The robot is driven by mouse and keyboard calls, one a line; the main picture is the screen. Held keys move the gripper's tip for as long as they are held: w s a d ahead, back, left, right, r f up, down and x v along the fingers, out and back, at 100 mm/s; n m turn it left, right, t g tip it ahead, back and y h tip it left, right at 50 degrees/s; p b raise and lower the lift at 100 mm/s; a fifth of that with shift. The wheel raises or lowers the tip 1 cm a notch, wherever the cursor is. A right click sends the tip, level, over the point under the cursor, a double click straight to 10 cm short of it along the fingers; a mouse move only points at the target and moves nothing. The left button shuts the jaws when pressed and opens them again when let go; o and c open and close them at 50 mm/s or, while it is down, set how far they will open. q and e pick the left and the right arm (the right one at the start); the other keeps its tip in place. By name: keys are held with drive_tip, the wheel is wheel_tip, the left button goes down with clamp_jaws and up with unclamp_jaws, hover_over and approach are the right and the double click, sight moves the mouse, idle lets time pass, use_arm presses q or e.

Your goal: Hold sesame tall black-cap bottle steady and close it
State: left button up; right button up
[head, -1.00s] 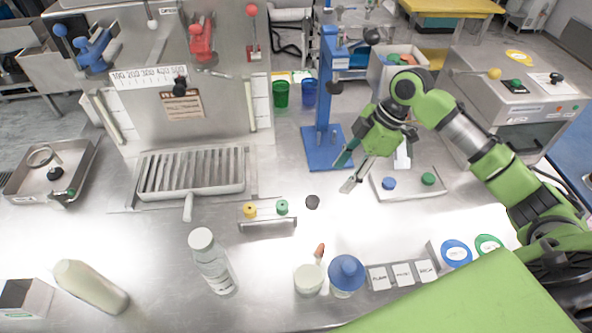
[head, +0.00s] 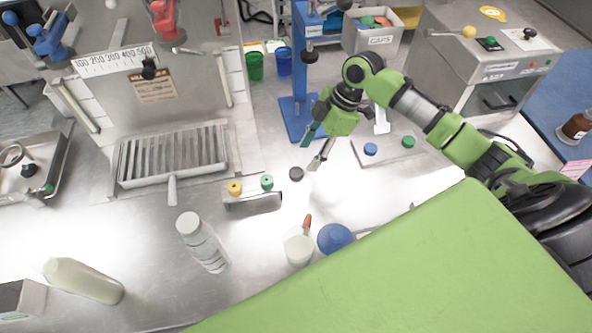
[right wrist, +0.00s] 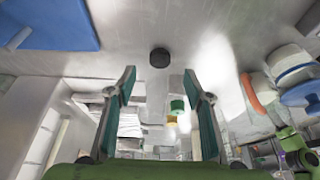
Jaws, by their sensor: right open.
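A small black cap (head: 296,174) lies on the steel table, clear of other objects. In the right wrist view the cap (right wrist: 159,58) lies ahead of the fingertips, roughly centred between them. My right gripper (head: 312,150) is open and empty, just right of the cap in the head view. Its two spread fingers (right wrist: 159,76) show in the right wrist view with nothing between them. A tall cream bottle (head: 85,281) is at the lower left of the head view; no black cap shows on it, and I cannot tell its label. My left gripper is not in view.
A small rack (head: 253,202) with yellow and green knobs is left of the cap. A blue stand (head: 297,118) rises behind the gripper. My green body part covers the lower right.

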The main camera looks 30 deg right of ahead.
sight(297, 172)
drive_tip(key=shift+x, duration=0.8)
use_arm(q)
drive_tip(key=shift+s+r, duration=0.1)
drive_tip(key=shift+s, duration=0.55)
use_arm(e)
drive_tip(key=shift+f, duration=0.1)
drive_tip(key=shift+a+f+p, duration=0.2)
drive_tip(key=shift+a+p, duration=0.05)
drive_tip(key=shift+p, duration=0.05)
drive_tip(key=p+x, duration=0.1)
drive_tip(key=x, duration=0.2)
drive_tip(key=shift+w+a+f, duration=0.15)
drive_tip(key=shift+a+f, duration=0.25)
drive_tip(key=shift+f, duration=0.3)
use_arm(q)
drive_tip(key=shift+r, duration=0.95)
use_arm(e)
drive_tip(key=c, duration=0.8)
